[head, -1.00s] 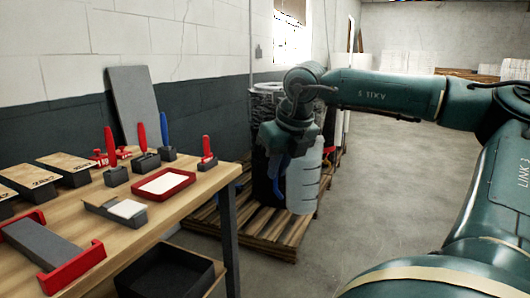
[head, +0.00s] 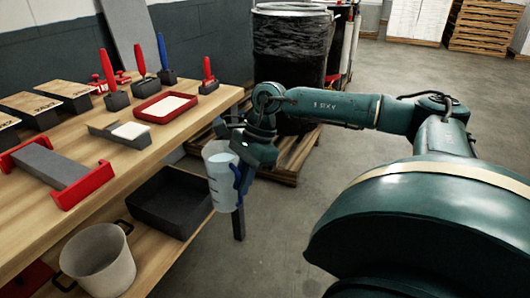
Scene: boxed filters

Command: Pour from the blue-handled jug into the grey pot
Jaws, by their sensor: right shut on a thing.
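The jug (head: 220,182) is pale and translucent, with a blue handle (head: 243,178) on its right side. My right gripper (head: 246,156) is shut on the jug at the handle side and holds it in the air, roughly upright, just off the workbench's right edge. The grey pot (head: 100,266), with dark side handles, stands upright on the wooden lower shelf at the bottom left, below and to the left of the jug. The pot's open top shows; its floor is not clearly seen. My left gripper is not in view.
A black open bin (head: 172,205) sits on the lower shelf between pot and jug. The workbench top (head: 95,163) overhangs the shelf and carries red trays, tools and boxes. A dark wrapped drum (head: 290,65) stands on a pallet behind my arm. The floor at right is clear.

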